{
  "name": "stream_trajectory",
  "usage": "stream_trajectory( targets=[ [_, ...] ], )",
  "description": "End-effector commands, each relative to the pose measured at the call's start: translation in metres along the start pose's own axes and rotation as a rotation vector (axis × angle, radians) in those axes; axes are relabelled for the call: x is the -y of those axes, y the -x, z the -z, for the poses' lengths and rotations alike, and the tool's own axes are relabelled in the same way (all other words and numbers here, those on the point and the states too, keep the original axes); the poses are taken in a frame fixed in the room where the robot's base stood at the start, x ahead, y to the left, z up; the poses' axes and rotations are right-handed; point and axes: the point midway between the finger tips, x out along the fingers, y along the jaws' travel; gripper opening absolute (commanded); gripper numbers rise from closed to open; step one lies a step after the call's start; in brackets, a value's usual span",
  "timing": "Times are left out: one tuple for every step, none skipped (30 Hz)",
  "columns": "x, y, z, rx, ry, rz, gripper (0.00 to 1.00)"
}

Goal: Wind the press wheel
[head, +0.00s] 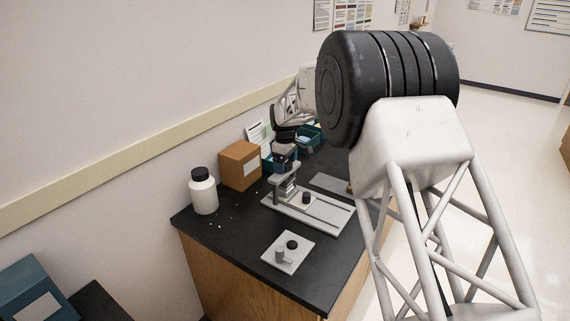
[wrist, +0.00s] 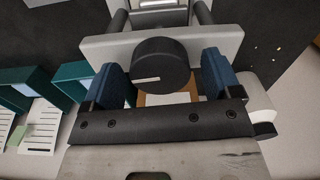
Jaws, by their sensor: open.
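The press wheel (wrist: 160,66) is a round black knob with a white line on its face, on a light grey crossbar (wrist: 220,42) in the wrist view. My gripper (wrist: 163,82) is open, with one blue finger on each side of the wheel. The left finger looks close to the wheel's edge, and a small gap shows on the right. In the head view my gripper (head: 282,163) is above the grey press (head: 287,186), at the back of its pale base plate (head: 322,217). The wheel is hidden there behind my gripper.
A white bottle (head: 203,193) and a brown box (head: 240,165) stand left of the press on the black bench. Teal bins (head: 307,138) are behind. The bench's front left is mostly clear.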

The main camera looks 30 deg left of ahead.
Motion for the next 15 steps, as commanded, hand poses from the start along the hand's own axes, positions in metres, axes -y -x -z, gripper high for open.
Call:
stream_trajectory(
  targets=[
    [0.0, 0.004, 0.0, -0.001, 0.0, -0.001, 0.84],
    [0.0, 0.006, 0.0, -0.001, 0.0, -0.001, 0.84],
    [0.0, 0.009, 0.0, -0.001, 0.0, -0.002, 0.84],
    [0.0, 0.012, 0.0, -0.001, 0.0, -0.002, 0.84],
    [0.0, 0.015, 0.0, -0.002, 0.0, -0.002, 0.84],
    [0.0, 0.02, 0.0, -0.001, 0.0, -0.002, 0.84],
    [0.0, 0.024, 0.0, -0.001, 0.0, -0.002, 0.84],
    [0.0, 0.028, 0.0, -0.001, 0.0, -0.001, 0.84],
    [0.0, 0.033, 0.0, -0.001, 0.0, -0.002, 0.84],
    [0.0, 0.037, 0.0, -0.001, 0.0, -0.002, 0.84],
    [0.0, 0.041, 0.0, -0.002, 0.0, -0.002, 0.84],
    [0.0, 0.046, 0.0, -0.001, 0.0, -0.002, 0.84],
    [0.0, 0.05, 0.0, -0.001, 0.0, -0.001, 0.84],
    [0.0, 0.053, 0.0, -0.001, 0.0, -0.001, 0.84],
    [0.0, 0.058, 0.0, -0.001, 0.0, -0.001, 0.84]
  ],
)
